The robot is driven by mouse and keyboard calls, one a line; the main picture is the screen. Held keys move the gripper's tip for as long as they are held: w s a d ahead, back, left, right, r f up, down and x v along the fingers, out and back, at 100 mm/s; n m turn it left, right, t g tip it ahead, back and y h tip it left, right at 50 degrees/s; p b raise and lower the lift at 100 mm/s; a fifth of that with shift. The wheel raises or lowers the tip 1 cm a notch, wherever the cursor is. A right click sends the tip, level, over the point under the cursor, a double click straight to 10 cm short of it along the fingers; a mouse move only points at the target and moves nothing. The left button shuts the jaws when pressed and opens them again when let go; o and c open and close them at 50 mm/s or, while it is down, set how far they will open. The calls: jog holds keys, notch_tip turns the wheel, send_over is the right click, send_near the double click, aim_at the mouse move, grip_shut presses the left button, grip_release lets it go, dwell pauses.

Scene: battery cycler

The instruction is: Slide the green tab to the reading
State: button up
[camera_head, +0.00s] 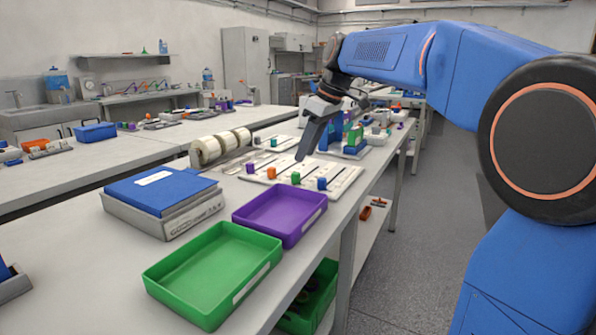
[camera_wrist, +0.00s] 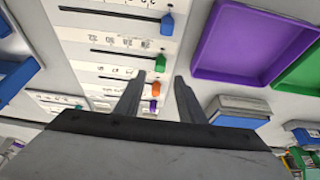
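The green tab (camera_head: 295,178) sits at the near end of its slot on a white slider board (camera_head: 341,185). In the wrist view the green tab (camera_wrist: 160,63) is at the right end of its dark slot, just beyond my fingertips. Printed numbers run along the slot, small and tilted. My gripper (camera_head: 301,158) is above the board. In the wrist view my gripper (camera_wrist: 160,78) is open, its two fingers apart, with the orange tab (camera_wrist: 155,88) showing between them. I see no contact with any tab.
A blue tab (camera_head: 322,184) and a purple tab (camera_head: 250,167) stand on either side along the board. A purple tray (camera_head: 281,232), a green tray (camera_head: 250,280) and a blue-topped box (camera_head: 163,190) lie nearer. The aisle floor is clear.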

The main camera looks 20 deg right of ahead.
aim_at(297, 173)
jog(key=x, duration=0.7)
jog(key=shift+f, duration=0.2)
